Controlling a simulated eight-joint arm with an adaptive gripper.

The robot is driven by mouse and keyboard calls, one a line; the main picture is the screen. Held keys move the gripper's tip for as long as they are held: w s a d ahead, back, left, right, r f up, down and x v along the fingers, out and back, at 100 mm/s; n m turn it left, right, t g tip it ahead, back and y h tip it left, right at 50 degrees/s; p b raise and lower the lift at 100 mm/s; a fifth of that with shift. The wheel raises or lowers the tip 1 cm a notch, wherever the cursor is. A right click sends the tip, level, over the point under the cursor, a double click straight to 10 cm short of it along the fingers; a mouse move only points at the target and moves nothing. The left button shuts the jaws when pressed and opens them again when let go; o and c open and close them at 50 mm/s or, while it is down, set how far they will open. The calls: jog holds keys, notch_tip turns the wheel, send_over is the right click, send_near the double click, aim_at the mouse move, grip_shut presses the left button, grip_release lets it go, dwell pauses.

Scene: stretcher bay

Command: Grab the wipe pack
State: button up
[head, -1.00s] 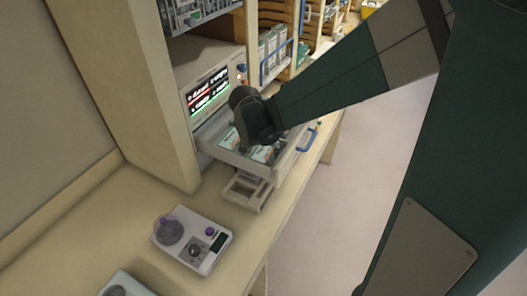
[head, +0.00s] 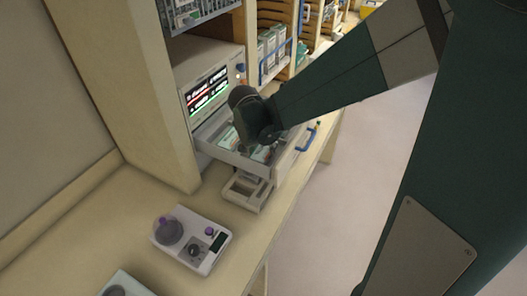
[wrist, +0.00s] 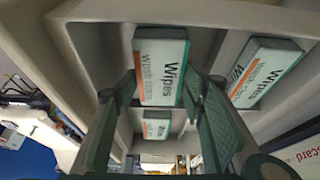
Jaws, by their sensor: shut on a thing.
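The wipe pack (wrist: 161,66) is a white box with a green edge and "Wipes" lettering, in the middle of the wrist view. My gripper (wrist: 160,86) has one dark green finger on each side of this pack and is shut on it. In the head view my arm reaches over the open drawer (head: 238,158), and the fingers are mostly hidden.
Drawer walls surround the packs closely. A monitor (head: 208,90) with a lit screen stands behind the drawer. A white device with a dial (head: 192,240) sits on the counter in front. The floor at right is clear.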

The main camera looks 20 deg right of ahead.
aim_at(263, 150)
jog(key=shift+r, duration=0.1)
notch_tip(263, 150, up, 10)
dwell(0.8)
